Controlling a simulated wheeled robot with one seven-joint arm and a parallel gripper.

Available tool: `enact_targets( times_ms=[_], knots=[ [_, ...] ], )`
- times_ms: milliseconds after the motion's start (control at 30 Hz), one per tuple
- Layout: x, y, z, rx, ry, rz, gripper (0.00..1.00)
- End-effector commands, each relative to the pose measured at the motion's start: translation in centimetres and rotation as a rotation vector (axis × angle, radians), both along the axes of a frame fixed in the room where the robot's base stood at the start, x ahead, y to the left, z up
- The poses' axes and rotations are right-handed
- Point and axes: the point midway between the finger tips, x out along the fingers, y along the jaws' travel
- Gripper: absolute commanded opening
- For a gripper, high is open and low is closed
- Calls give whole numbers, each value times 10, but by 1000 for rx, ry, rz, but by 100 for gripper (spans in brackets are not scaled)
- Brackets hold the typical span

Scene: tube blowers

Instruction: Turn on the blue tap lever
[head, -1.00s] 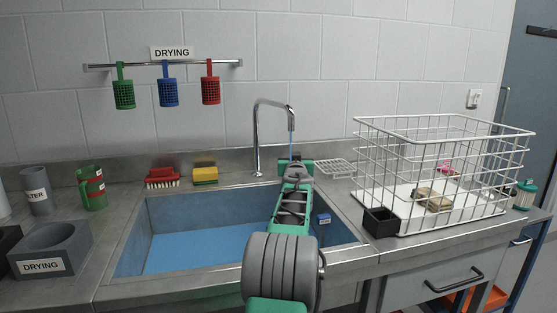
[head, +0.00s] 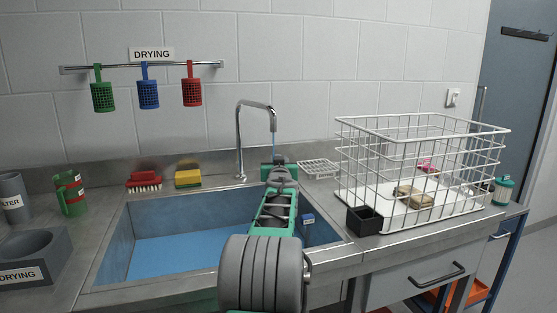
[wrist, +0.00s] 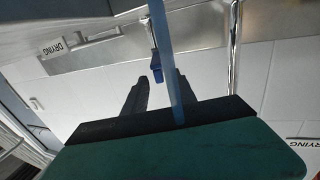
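The chrome tap (head: 240,140) stands at the back of the sink, its spout bending right and down. A thin blue stream (head: 274,143) shows below the spout; in the wrist view a blue translucent band (wrist: 163,35) crosses in front of my gripper. My gripper (head: 277,175) reaches over the sink toward the back, below the spout. In the wrist view its two dark fingers (wrist: 160,92) are apart. A small blue piece (wrist: 156,66), probably the blue tap lever, shows beyond the fingertips and between them; contact cannot be told. In the head view my arm hides that spot.
A white wire basket (head: 345,155) and a black box (head: 365,221) stand right of the sink (head: 120,250). A red brush (head: 143,181) and yellow sponge (head: 188,179) lie behind it. Red, blue and green strainers hang from the wall rail (head: 120,68). A wire soap rack (head: 318,168) is near my gripper.

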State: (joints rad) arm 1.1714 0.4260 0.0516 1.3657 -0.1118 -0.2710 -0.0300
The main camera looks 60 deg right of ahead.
Motion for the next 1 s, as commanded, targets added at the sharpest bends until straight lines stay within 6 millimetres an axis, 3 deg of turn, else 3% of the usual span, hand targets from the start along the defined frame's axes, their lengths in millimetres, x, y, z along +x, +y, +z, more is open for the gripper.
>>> enact_targets(
  times_ms=[100,267,700,767,867,967,1000],
  knots=[
    [-12,21,1,-1,0,0,33],
    [-21,38,1,-1,0,0,33],
    [-23,40,0,0,0,0,33],
    [-15,47,4,9,5,13,33],
    [19,81,13,63,37,74,33],
    [68,146,21,155,103,178,33],
    [86,178,21,199,139,224,33]
  ],
)
